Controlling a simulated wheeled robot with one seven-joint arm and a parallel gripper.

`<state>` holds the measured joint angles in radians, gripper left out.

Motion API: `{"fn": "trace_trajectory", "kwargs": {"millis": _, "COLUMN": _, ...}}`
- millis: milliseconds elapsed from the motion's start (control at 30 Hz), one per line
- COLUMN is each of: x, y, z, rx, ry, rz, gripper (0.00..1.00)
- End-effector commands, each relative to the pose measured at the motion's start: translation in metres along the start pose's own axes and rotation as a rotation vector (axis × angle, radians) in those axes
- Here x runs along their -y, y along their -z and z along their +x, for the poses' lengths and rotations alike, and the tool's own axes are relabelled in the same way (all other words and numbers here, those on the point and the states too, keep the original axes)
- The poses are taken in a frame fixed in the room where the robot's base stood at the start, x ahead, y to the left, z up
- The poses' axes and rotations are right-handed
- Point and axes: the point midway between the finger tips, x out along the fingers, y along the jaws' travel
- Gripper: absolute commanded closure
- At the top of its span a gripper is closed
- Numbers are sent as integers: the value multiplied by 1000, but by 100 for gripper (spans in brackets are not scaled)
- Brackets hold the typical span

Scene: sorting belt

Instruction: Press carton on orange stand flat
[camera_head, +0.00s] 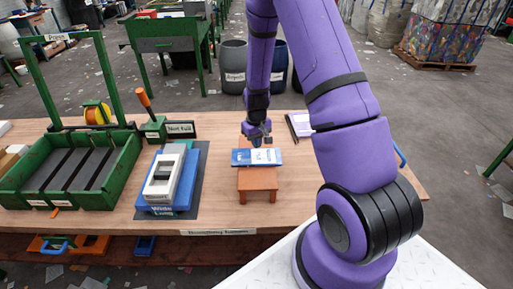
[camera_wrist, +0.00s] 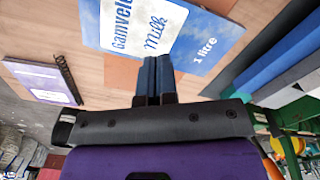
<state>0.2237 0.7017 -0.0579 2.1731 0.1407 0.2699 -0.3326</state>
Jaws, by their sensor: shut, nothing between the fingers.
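A blue-and-white milk carton (camera_head: 242,157) lies across the top of the small orange stand (camera_head: 258,183), sticking out past it on both sides. It looks thin and flattened. In the wrist view the carton (camera_wrist: 205,38) shows its printed face, with "Milk" and "1 litre" readable. My gripper (camera_head: 258,141) points down over the carton's far edge, near its middle. In the wrist view my gripper (camera_wrist: 157,62) has its dark blue fingers together, with nothing between them; the tips overlap the carton's edge. I cannot tell whether they touch it.
Left of the stand is a blue base (camera_head: 185,190) with a grey-and-white device. A green slotted tray (camera_head: 108,185) and a lever with an orange handle (camera_head: 144,98) are farther left. A notebook (camera_head: 300,125) lies behind right. The tabletop (camera_head: 222,200) around the stand is clear.

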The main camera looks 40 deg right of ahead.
Motion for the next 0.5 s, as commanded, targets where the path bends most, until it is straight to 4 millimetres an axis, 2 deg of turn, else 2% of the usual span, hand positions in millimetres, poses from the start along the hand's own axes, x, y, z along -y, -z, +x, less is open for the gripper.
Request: {"fn": "trace_trajectory", "kwargs": {"millis": 500, "x": 0, "y": 0, "z": -45, "rx": -1, "ry": 0, "rz": -1, "gripper": 100}}
